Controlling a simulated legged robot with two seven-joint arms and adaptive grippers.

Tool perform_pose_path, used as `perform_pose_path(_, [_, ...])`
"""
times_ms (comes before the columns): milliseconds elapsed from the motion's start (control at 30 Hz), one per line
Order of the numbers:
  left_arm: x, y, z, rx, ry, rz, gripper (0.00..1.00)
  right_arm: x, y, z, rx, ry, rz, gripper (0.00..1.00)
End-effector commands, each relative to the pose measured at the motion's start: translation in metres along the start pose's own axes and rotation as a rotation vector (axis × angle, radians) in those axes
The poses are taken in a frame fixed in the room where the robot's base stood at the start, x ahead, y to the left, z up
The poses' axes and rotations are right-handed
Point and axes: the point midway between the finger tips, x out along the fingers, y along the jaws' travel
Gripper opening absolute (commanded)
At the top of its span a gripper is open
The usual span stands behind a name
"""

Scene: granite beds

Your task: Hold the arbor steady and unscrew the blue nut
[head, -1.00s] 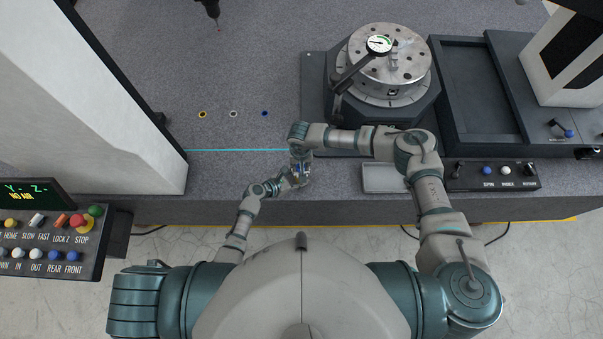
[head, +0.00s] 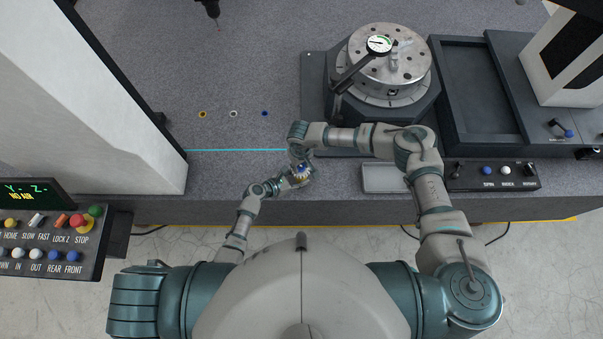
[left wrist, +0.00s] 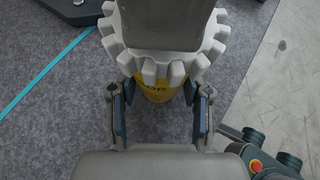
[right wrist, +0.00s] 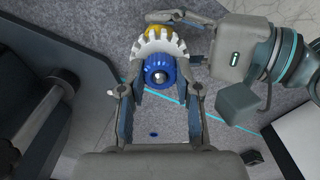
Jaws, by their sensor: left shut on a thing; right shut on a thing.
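The arbor shows in the left wrist view as a yellow base (left wrist: 156,94) below a white toothed gear (left wrist: 125,55). My left gripper (left wrist: 158,105) has its fingers on both sides of the yellow base and is shut on it. In the right wrist view the blue nut (right wrist: 158,70) sits in front of the gear (right wrist: 144,48), with a dark round end in its middle. My right gripper (right wrist: 160,88) is shut on the blue nut, one finger on each side. In the head view both grippers meet at the arbor (head: 301,174) above the front of the bed; the right gripper partly covers it.
Yellow (head: 202,114), white (head: 234,114) and blue (head: 265,114) rings mark the granite bed (head: 225,175). A round metal table (head: 362,70) with a dial gauge (head: 378,44) stands behind right. A shallow tray (head: 385,179) lies right; a button panel (head: 50,245) stands left.

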Motion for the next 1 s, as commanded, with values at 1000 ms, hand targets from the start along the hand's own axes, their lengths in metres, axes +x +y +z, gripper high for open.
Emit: perform_pose_path(1000, [0.000,-0.001,-0.002,-0.001,0.003,-0.002,0.07,-0.034,0.000,0.000,0.000,0.001,0.000,0.00])
